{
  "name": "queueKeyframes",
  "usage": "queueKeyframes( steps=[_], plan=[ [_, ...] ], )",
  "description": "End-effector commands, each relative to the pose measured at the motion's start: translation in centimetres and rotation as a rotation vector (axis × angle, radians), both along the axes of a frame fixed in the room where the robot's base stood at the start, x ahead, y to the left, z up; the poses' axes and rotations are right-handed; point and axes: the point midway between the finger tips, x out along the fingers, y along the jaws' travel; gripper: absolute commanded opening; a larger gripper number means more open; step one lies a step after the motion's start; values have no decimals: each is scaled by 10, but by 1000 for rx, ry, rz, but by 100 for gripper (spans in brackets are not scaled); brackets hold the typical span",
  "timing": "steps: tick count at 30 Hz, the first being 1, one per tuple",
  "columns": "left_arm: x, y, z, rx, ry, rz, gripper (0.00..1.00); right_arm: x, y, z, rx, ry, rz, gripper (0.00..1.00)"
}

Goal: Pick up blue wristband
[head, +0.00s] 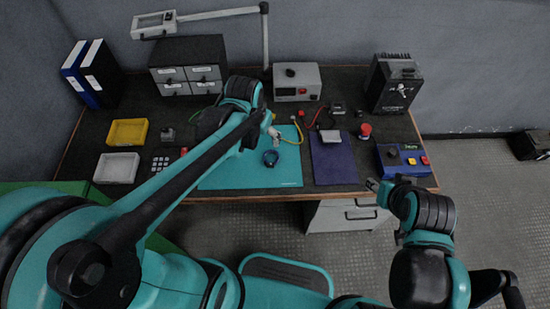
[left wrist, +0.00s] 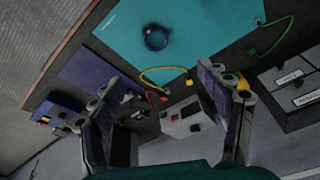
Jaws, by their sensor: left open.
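The blue wristband (head: 270,158) lies coiled on the teal mat (head: 235,178), near the mat's middle. It also shows in the left wrist view (left wrist: 156,37), at the top and beyond the fingertips. My left gripper (head: 272,131) is above the back part of the mat, a little behind the wristband in the head view. In the left wrist view its fingers (left wrist: 168,85) are spread wide with nothing between them. My right gripper (head: 374,184) is at the table's front right edge, apart from the wristband; its finger opening is too small to tell.
A yellow cable (head: 299,131) lies on the mat near my left gripper. A purple mat (head: 333,165) with a grey item is to the right. A blue button box (head: 402,160) stands near my right gripper. Yellow (head: 127,132) and white (head: 116,168) trays are at left.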

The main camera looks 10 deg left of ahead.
Motion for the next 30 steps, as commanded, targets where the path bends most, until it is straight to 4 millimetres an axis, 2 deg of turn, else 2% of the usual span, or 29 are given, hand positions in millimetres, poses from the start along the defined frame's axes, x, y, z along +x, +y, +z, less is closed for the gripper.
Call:
queueKeyframes(
  steps=[1, 3, 6, 10, 13, 17, 30],
  plan=[
    [16, -2, -11, 6, 37, -21, 76, 0, 0, 3, 0, 0, 0, 41],
    [32, -5, -31, 13, 89, -51, 76, 0, 0, 6, 0, 0, 0, 41],
    [50, -9, -60, 22, 160, -90, 76, 0, 0, 9, 0, 0, 0, 41],
    [64, -12, -95, 29, 229, -129, 76, 0, 0, 11, 0, 0, 0, 41],
    [69, -14, -115, 31, 266, -149, 76, 0, 0, 13, 0, 0, 0, 41],
    [71, -15, -130, 32, 289, -162, 76, 0, 0, 12, 0, 0, 0, 41],
    [69, -14, -181, 32, 292, -164, 76, 0, 0, -11, 0, 0, 0, 41]
  ],
)
